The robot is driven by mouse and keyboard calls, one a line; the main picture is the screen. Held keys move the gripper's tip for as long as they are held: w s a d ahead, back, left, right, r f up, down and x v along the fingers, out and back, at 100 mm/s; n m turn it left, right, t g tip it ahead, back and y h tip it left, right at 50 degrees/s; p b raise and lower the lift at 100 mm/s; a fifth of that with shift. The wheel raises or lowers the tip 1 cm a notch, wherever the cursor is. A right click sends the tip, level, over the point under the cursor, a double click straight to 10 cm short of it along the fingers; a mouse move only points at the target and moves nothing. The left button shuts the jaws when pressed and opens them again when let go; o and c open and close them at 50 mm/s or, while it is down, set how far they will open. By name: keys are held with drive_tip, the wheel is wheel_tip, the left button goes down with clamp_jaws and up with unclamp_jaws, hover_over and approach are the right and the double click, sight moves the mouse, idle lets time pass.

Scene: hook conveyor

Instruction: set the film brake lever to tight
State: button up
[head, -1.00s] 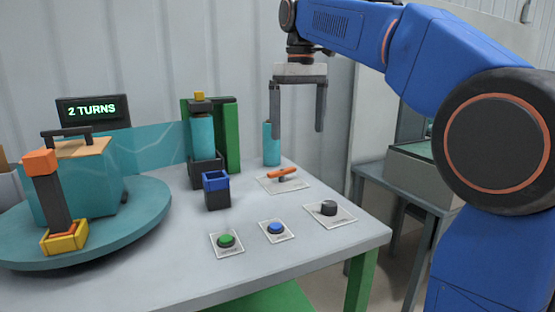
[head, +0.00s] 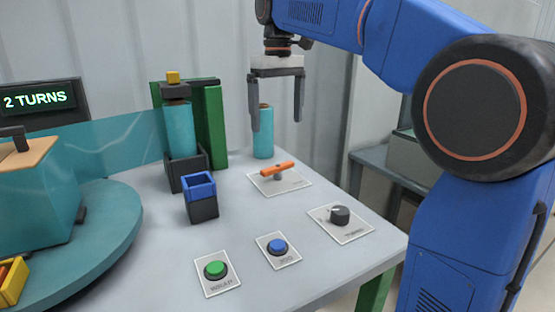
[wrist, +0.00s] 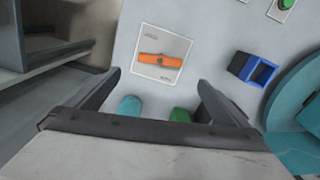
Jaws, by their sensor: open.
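The film brake lever (head: 277,168) is an orange bar on a white label plate (head: 298,183) on the table, right of the blue-rimmed box. In the wrist view the lever (wrist: 160,61) lies nearly crosswise on its plate, beyond the fingertips. The plate's lettering is too small to read. My gripper (head: 277,125) is open and empty, pointing down above the far part of the table. In the head view it hangs above and behind the lever, not touching it. In the wrist view the gripper (wrist: 160,80) has its two fingers wide apart.
A teal roll (head: 263,135) stands behind the lever, near my gripper's fingers. A film carriage with a green post (head: 212,125) and a blue-black box (head: 201,198) stand left. A black knob (head: 340,215), blue button (head: 278,247) and green button (head: 215,270) are in front. A turntable (head: 110,235) is left.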

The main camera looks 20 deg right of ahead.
sight(278, 166)
wheel_tip(278, 166, down, 13)
drive_tip(key=shift+r, duration=0.15)
idle(0.4)
drive_tip(key=c, duration=0.9)
